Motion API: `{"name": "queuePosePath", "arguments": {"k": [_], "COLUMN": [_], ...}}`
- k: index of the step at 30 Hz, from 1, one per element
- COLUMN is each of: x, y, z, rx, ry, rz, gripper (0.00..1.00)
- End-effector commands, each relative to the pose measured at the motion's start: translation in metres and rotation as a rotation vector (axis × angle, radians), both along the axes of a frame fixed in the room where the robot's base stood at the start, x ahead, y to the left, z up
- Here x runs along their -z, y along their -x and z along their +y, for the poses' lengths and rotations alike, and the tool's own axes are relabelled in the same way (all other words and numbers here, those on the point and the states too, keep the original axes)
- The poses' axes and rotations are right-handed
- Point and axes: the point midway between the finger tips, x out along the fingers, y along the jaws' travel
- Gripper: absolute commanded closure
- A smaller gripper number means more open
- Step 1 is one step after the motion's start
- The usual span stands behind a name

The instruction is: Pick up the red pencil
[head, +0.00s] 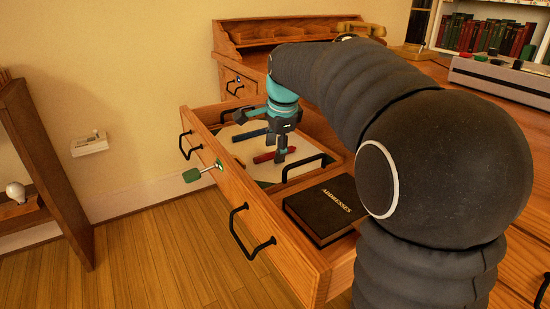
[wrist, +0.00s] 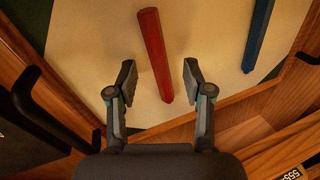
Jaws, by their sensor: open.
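The red pencil (wrist: 153,50) lies on a cream sheet (wrist: 95,45) inside the open drawer. In the wrist view its lower end lies between the two fingers of my gripper (wrist: 158,80), as seen from above. In the head view the red pencil (head: 266,157) shows to the left of my gripper (head: 280,155), partly hidden by it. My gripper is open and points down into the drawer. The fingers do not hold the pencil; I cannot tell how high they are above it.
A blue pencil (head: 250,134) lies on the same sheet. The drawer's front wall (head: 240,205) has black handles and a key with a green tag (head: 200,172). A black address book (head: 325,210) lies in the nearer compartment. The desk top (head: 415,68) is behind.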

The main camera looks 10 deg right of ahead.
Motion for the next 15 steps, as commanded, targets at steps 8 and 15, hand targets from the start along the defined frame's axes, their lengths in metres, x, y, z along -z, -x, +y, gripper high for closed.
{"name": "queuePosePath", "arguments": {"k": [8,15], "x": [0.0084,0.0088], "y": [-0.0024,-0.0025], "z": [0.0003,0.0002], "rx": [0.0,0.0], "ry": [0.0,0.0], "rz": [0.0,0.001], "gripper": [0.49,0.98]}}
